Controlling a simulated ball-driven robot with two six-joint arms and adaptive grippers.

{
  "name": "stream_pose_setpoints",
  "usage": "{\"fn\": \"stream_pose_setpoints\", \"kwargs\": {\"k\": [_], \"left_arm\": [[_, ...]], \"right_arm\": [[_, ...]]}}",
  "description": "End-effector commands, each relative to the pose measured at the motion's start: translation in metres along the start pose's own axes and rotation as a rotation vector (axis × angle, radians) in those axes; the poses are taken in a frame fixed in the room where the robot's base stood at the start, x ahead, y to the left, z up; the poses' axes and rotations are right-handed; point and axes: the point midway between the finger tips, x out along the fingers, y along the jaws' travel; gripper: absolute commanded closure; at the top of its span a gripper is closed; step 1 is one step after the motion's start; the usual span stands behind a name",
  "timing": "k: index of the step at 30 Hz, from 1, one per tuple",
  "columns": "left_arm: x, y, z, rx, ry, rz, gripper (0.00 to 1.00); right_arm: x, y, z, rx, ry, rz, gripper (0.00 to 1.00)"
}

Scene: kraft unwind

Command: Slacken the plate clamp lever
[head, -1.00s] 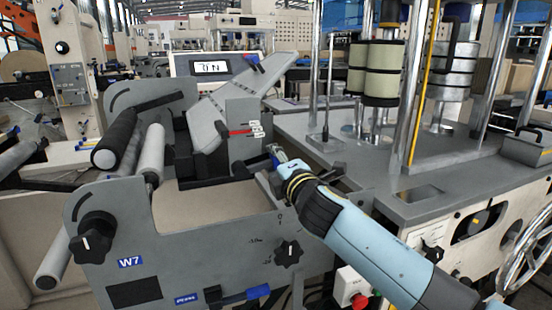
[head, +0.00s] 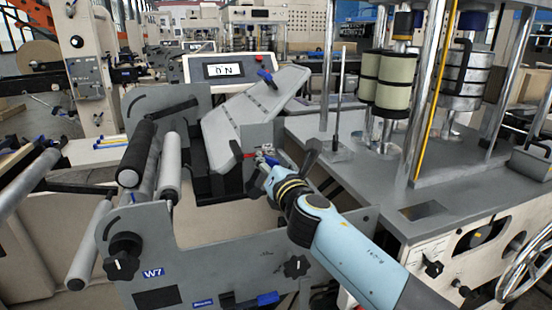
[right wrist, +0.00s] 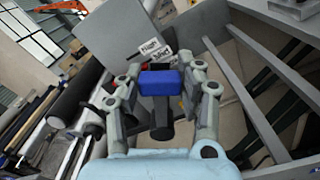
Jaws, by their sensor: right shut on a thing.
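The plate clamp lever appears as a blue grip (right wrist: 157,84) on a dark stem in the right wrist view. My right gripper (right wrist: 160,80) is shut on this blue grip, with one finger on each side of it. In the head view my right gripper (head: 267,165) is at the middle of the W7 machine, just below small white tags and a red piece (head: 247,155). The lever is mostly hidden there by the fingers. The sloped grey plate (head: 255,110) rises behind it. My left gripper is not in view.
A grey side panel with a black star knob (head: 295,266) stands in front. Rollers (head: 170,165) lie to the left. Another blue-handled lever (head: 266,77) is on the upper plate, and a blue handle (head: 267,298) is low in front. Chrome posts and a flat deck (head: 340,165) are at right.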

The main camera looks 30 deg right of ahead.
Motion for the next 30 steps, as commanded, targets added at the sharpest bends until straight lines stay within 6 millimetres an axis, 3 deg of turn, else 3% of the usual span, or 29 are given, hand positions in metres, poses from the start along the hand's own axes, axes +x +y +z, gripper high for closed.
{"fn": "stream_pose_setpoints", "kwargs": {"k": [10, 26, 27, 30], "left_arm": [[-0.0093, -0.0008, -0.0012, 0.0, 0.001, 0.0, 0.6], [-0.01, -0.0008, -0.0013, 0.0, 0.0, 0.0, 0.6], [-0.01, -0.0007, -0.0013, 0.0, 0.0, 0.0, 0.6], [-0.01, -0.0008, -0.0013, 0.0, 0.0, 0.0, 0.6]], "right_arm": [[-0.0003, 0.0104, -0.0018, -0.135, 0.002, -0.001, 1.0], [-0.0005, 0.0115, -0.0027, -0.155, 0.003, -0.001, 1.0], [-0.0005, 0.0115, -0.0027, -0.155, 0.003, -0.001, 0.6], [-0.0004, 0.0117, -0.0024, -0.154, 0.002, -0.001, 0.47]]}}
